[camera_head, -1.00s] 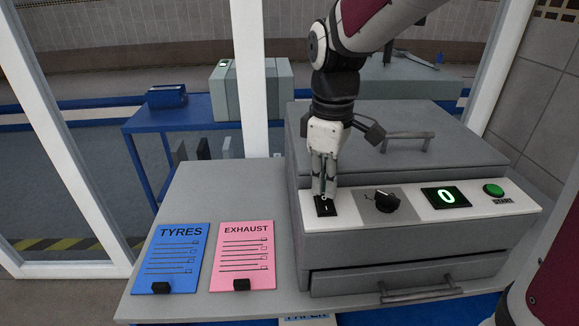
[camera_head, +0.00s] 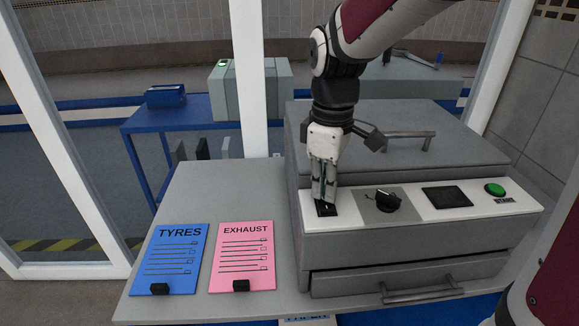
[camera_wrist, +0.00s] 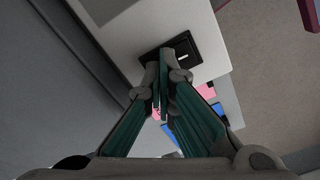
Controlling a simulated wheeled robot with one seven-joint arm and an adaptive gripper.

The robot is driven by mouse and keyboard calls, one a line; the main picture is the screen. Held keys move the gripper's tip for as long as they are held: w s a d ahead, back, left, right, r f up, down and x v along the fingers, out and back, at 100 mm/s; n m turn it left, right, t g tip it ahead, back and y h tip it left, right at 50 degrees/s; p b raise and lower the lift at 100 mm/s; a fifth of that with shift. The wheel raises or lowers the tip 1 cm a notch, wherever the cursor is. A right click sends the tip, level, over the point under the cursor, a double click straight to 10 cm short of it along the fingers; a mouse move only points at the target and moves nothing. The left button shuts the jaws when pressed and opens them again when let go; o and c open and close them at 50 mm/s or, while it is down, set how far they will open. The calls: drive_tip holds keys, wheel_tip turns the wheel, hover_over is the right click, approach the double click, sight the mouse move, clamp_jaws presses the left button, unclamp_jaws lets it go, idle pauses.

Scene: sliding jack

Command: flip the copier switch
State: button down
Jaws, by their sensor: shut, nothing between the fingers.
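The copier (camera_head: 405,235) is a grey box with a lid and a white control strip. Its black switch (camera_head: 326,209) sits at the strip's left end, and it also shows in the wrist view (camera_wrist: 184,56). My gripper (camera_head: 324,200) is shut and empty, pointing down with its fingertips at the switch. In the wrist view the fingertips overlap the switch's near edge and hide part of it. A white mark shows on the uncovered part. The display (camera_head: 447,197) on the strip is dark.
A black knob (camera_head: 387,201) and a green start button (camera_head: 494,189) are to the right on the strip. A blue TYRES sheet (camera_head: 170,255) and a pink EXHAUST sheet (camera_head: 243,250) lie on the grey table (camera_head: 205,195) at left. The lid handle (camera_head: 410,136) is behind.

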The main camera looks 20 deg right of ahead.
drive_tip(key=shift+r, duration=0.1)
drive_tip(key=shift+r+p, duration=1.4)
drive_tip(key=shift+r, duration=2)
drive_tip(key=shift+s+r, duration=0.15)
drive_tip(key=shift+s, duration=0.1)
drive_tip(key=s+r+m+t, duration=0.1)
drive_tip(key=s+m+t, duration=0.1)
drive_tip(key=s+m, duration=0.3)
drive_tip(key=s+r+m+t+b, duration=0.1)
drive_tip(key=s+m+t, duration=0.2)
drive_tip(key=s, duration=0.7)
drive_tip(key=shift+r+m+t, duration=0.3)
drive_tip(key=shift+r+m, duration=0.05)
drive_tip(key=shift+m, duration=0.55)
drive_tip(key=shift+s, duration=0.1)
